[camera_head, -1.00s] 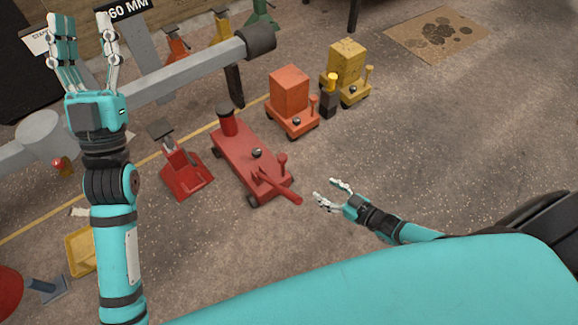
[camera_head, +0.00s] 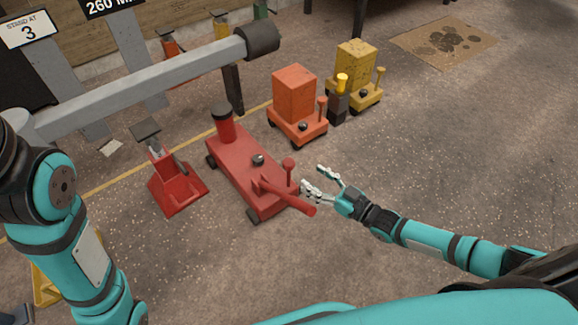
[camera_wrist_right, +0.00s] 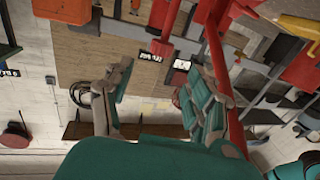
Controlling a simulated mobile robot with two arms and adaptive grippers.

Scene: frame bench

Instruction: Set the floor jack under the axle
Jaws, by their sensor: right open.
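The red floor jack (camera_head: 238,160) stands on the concrete floor, its round pad post at the far end and its handle (camera_head: 290,198) towards me. The grey axle (camera_head: 150,84) runs above the floor behind it, ending in a dark hub (camera_head: 262,41). The jack's pad stands in front of the axle in the picture. My right gripper (camera_head: 313,179) is open and empty, close to the handle's right side; I cannot tell whether it touches. In the right wrist view, a red bar passes beside the open fingers (camera_wrist_right: 158,88). My left gripper is out of view.
A red stand (camera_head: 175,184) is left of the jack. An orange cart-like unit (camera_head: 294,95) and a yellow one (camera_head: 355,72) stand behind right, a small dark post with a yellow top (camera_head: 340,98) between them. A stained cardboard sheet (camera_head: 443,38) lies far right. Floor at right is clear.

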